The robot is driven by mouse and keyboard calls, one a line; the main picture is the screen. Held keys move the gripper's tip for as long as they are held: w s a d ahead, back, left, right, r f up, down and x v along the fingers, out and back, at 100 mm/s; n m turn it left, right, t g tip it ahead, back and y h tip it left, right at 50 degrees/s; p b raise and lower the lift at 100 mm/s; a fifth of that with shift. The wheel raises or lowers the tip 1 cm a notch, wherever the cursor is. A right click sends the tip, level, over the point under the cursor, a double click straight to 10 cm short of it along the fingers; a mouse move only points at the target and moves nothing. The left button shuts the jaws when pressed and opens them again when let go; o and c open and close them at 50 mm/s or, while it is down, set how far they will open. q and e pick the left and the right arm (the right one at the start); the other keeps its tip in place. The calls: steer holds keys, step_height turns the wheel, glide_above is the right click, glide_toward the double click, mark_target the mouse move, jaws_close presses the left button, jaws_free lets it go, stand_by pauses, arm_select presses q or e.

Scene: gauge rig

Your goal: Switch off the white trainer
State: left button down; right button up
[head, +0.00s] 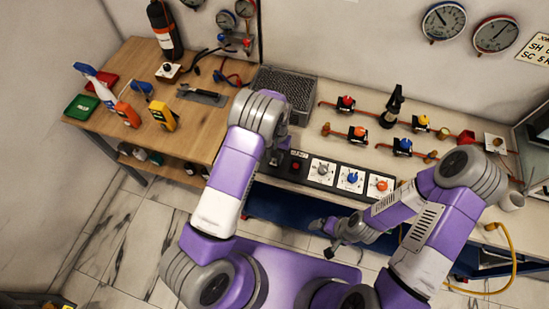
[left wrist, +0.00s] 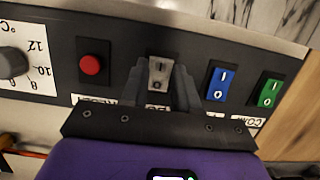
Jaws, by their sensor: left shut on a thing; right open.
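The white rocker switch (left wrist: 158,72), marked I and 0, sits in the dark panel (left wrist: 122,55) in the left wrist view. My left gripper (left wrist: 160,92) has one finger on each side of it and is shut on it. The label under the rocker is partly hidden by the gripper. I cannot tell which side of the rocker is pressed in. In the head view my left gripper (head: 279,152) is at the panel's left end, and the rocker is hidden by the arm. My right gripper (head: 326,238) is open and empty, low in front of the bench.
A red button (left wrist: 91,65) is left of the rocker; a blue rocker (left wrist: 219,85) and a green rocker (left wrist: 268,93) are right of it. Dials with grey, blue and orange knobs (head: 350,178) continue the panel. Valves on red pipes (head: 357,133) stand behind. A wooden table (head: 138,72) is at left.

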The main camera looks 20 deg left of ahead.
stand_by(0.4)
arm_select(q)
steer(key=c, duration=0.8)
jaws_free()
steer(key=shift+c, duration=0.2)
steer(key=v, duration=0.7)
steer(key=shift+w+r, duration=0.2)
steer(key=shift+r, duration=0.1)
